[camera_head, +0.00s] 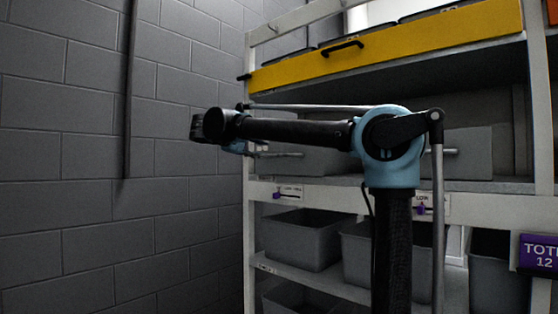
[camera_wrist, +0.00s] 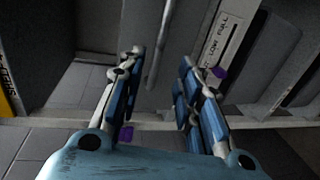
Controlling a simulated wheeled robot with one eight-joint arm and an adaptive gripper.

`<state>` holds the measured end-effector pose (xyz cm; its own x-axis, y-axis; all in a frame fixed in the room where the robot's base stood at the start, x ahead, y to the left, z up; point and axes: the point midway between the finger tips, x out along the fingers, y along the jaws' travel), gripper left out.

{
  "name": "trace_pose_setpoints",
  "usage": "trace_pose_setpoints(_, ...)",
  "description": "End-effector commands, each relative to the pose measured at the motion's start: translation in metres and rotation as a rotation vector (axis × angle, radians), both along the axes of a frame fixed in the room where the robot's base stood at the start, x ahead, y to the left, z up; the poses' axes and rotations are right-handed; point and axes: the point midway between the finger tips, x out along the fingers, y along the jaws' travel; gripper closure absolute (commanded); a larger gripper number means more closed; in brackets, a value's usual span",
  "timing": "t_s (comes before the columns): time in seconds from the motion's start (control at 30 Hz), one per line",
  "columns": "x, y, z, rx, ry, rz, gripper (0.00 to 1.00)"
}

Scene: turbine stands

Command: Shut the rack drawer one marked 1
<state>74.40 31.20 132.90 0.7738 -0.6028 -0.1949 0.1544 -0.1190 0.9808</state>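No mark 1 can be read in either view. Two grey drawer fronts with bar handles sit on the rack's middle level in the head view: the left drawer (camera_head: 315,161) and the right drawer (camera_head: 472,150), both partly hidden by my arm. My gripper (camera_head: 203,126) is in front of the rack, near its left post. In the wrist view my gripper (camera_wrist: 160,62) has its two fingers apart with nothing gripped. A grey bar handle (camera_wrist: 158,45) shows beyond and between the fingertips; contact cannot be told.
A yellow drawer front (camera_head: 400,42) with a black handle is above. Grey bins (camera_head: 302,238) stand on the lower shelf. A LOW FULL label (camera_wrist: 222,42) with a purple slider is right of the fingers in the wrist view. A block wall (camera_head: 110,210) stands left.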

Motion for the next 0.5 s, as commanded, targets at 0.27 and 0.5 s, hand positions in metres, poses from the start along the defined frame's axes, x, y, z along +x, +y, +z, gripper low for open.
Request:
trace_pose_setpoints(0.27,0.037,-0.031,-0.010,0.001,-0.001,-0.004,0.68)
trace_pose_setpoints(0.5,0.068,-0.055,-0.018,0.001,0.001,-0.004,0.68)
